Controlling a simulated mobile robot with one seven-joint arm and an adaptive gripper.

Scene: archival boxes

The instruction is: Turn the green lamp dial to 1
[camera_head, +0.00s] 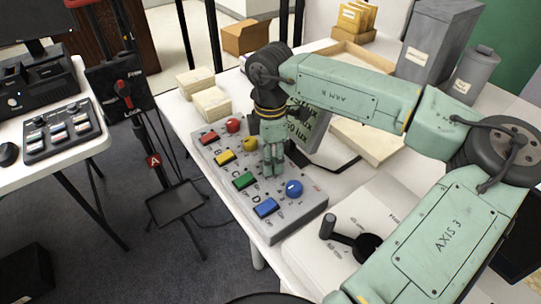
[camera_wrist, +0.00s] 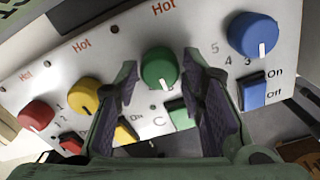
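The green dial (camera_wrist: 159,68) sits on a pale panel between the two fingertips of my gripper (camera_wrist: 163,72) in the wrist view. Its white pointer mark is toward the bottom of the picture. The fingers are apart, one on each side of the dial; I cannot tell whether they touch it. The numbers around it are hidden or unreadable. In the head view my gripper (camera_head: 273,165) points down over the control box (camera_head: 290,222) and hides the green dial. The green switch (camera_head: 245,180) shows beside it.
A blue dial (camera_head: 294,187) and blue switch (camera_head: 266,206) are on one side, a yellow dial (camera_head: 249,143) and red dial (camera_head: 233,125) on the other. A lux display (camera_head: 303,125) stands close behind my gripper. A black-handled crank (camera_head: 345,235) is at the front right.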

